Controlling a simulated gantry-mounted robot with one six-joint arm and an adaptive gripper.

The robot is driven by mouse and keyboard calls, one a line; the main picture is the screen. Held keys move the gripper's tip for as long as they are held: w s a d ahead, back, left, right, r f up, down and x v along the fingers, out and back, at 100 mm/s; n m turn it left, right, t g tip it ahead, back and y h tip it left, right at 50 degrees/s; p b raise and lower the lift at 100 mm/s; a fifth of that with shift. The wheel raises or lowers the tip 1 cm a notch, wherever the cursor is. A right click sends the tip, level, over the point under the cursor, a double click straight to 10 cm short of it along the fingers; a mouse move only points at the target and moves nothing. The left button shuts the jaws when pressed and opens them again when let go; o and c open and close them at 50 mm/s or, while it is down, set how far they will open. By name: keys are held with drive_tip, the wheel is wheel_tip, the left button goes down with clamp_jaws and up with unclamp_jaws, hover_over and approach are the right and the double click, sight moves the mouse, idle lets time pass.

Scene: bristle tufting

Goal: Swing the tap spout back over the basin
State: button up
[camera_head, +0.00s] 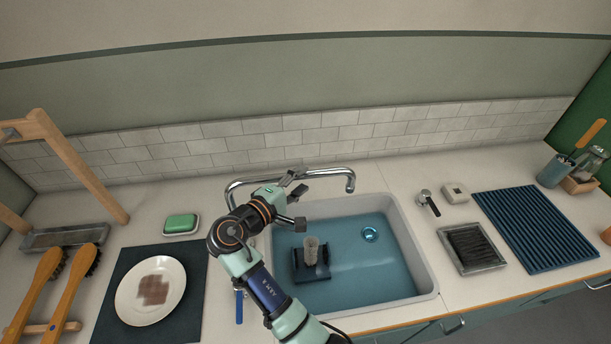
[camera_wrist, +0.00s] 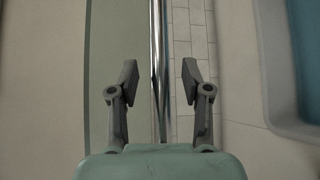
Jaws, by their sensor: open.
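The chrome tap spout (camera_head: 325,173) is a long tube running left to right along the back of the basin (camera_head: 424,270), with its downturned outlet at the right end near the back rim. I cannot tell whether the outlet is over the basin or the counter behind it. My gripper (camera_head: 294,181) is at the middle of the spout. In the wrist view the spout (camera_wrist: 159,40) runs lengthwise between the two open fingers of my gripper (camera_wrist: 160,75), with a gap on each side. The tap's base is partly hidden behind my arm.
In the basin, a dark holder (camera_head: 312,272) carries a pale cup-like piece (camera_head: 311,250). The plate (camera_head: 150,290) and green soap (camera_head: 180,223) lie left. A small chrome fitting (camera_head: 427,202), a tray (camera_head: 472,248) and a ribbed blue mat (camera_head: 535,230) lie right.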

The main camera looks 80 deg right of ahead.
drive_tip(key=v, duration=0.9)
drive_tip(key=shift+a+f, duration=0.1)
